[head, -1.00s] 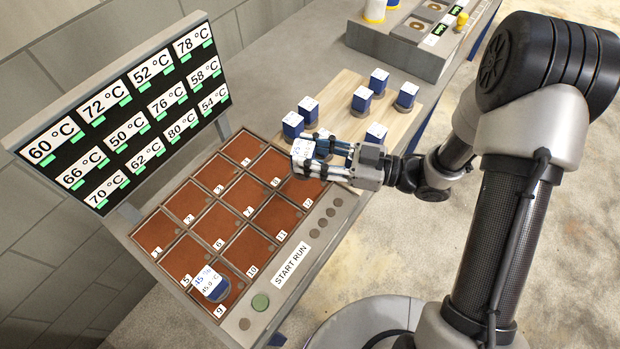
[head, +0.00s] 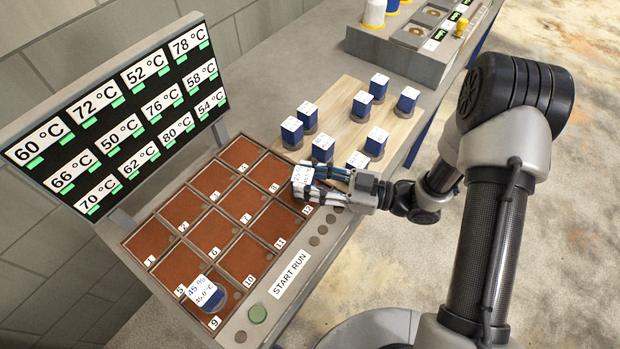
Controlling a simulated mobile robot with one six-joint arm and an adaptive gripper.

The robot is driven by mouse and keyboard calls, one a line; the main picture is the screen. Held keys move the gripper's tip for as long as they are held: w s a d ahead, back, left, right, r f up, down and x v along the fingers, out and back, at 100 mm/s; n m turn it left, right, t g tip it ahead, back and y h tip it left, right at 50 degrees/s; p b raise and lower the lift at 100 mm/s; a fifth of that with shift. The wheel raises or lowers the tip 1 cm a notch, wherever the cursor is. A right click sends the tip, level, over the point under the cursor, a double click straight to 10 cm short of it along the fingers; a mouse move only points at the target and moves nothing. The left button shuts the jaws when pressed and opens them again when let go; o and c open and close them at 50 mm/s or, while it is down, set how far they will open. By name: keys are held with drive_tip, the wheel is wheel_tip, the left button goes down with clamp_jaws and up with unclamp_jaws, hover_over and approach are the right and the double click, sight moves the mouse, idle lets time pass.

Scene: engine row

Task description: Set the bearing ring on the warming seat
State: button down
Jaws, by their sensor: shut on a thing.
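My gripper (head: 316,184) is shut on a white-topped blue block (head: 301,178) with a printed label. It holds the block over the pad marked 12, at the right end of the front row on a grey bench unit (head: 222,322) with rust-brown numbered pads. I cannot tell whether the block touches the pad. A similar labelled block (head: 207,294) stands on the pad marked 9. Far back, a grey unit (head: 390,50) has recesses with small tan ring-like parts (head: 415,31); whether these are the bearing ring and warming seat is unclear.
A wooden board (head: 338,98) behind my gripper carries several blue blocks on round bases. A tilted temperature display (head: 120,110) stands along the left. The front strip has a START RUN label (head: 290,270) and a green button (head: 257,313). The middle pads (head: 212,232) are bare.

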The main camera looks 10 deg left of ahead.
drive_tip(key=c, duration=1.1)
unclamp_jaws()
drive_tip(key=shift+o, duration=0.2)
drive_tip(key=shift+d+r, duration=0.15)
drive_tip(key=shift+d, duration=0.05)
drive_tip(key=d+p, duration=0.2)
drive_tip(key=d, duration=0.9)
drive_tip(key=shift+d, duration=0.35)
